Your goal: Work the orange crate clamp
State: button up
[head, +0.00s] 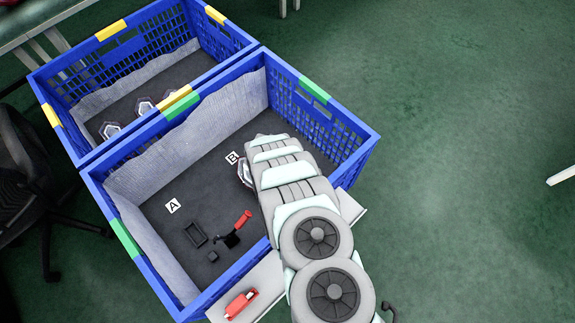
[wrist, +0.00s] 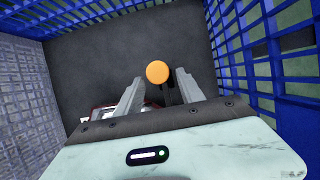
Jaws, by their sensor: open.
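An orange round knob (wrist: 157,72) shows in the wrist view, on a dark part just below it, over the dark crate floor. It lies between and around the tips of my open gripper (wrist: 159,77); I cannot tell whether they touch it. My arm hides the knob and my fingertips in the head view, where the arm reaches into the near blue crate (head: 107,205). A red-handled clamp-like piece (head: 241,221) with a black base stands on that crate's floor. A lamp (head: 244,172) by label B sits beside my arm, and partly shows behind my left finger (wrist: 106,113).
Small black parts (head: 195,234) lie near label A (head: 173,205). The far blue crate (head: 150,28) holds several lamps. A red object (head: 241,304) lies on a pale ledge outside the near crate. Blue lattice walls (wrist: 252,50) stand close around my gripper.

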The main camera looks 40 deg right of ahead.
jog(key=p+v, duration=0.3)
jog(key=v, duration=0.5)
jog(key=shift+r+p, duration=0.25)
jog(key=shift+p, duration=0.15)
jog(key=shift+a, duration=0.2)
